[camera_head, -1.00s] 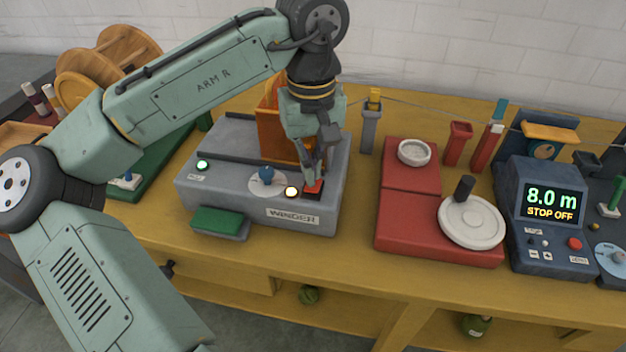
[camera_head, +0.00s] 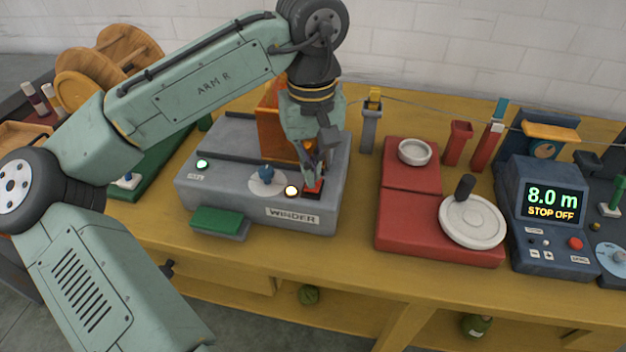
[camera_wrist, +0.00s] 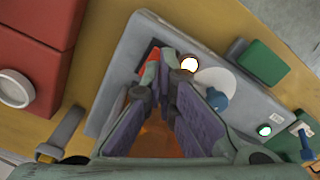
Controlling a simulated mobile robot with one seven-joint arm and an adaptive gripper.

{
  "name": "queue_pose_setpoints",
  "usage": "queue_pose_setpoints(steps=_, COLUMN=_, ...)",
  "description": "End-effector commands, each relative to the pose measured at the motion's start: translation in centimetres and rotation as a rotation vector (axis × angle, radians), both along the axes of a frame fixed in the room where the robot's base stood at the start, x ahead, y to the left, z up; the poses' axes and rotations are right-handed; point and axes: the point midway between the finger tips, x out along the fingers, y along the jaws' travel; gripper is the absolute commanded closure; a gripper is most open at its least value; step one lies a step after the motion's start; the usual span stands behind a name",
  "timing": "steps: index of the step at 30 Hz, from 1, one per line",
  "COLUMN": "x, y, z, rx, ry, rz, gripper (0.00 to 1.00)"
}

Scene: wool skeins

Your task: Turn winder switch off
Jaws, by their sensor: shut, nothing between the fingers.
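The grey winder (camera_head: 225,193) stands on the yellow bench and bears a WINDER label. Its red switch (camera_head: 312,187) sits in a dark frame at the front right of its top. My gripper (camera_head: 312,179) is shut and empty, pointing down with its tips at the red switch. In the wrist view my gripper (camera_wrist: 168,60) partly covers the red switch (camera_wrist: 149,72); whether they touch is hard to tell. A pale lamp (camera_head: 292,191) beside the switch is lit, and a green lamp (camera_head: 202,164) glows at the left.
A blue knob (camera_head: 266,174) is left of the switch, and an orange upright part (camera_head: 271,130) stands behind. A green pedal-like block (camera_head: 218,221) is in front. A red crank unit (camera_head: 412,222) and a counter (camera_head: 549,225) reading 8.0 m, STOP OFF stand right.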

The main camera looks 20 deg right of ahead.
Motion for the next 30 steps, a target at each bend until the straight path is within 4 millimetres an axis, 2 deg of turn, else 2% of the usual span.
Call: queue_pose_setpoints(steps=30, x=0.0, y=0.0, z=-1.6, rx=0.000, ry=0.001, rz=0.000, gripper=1.00)
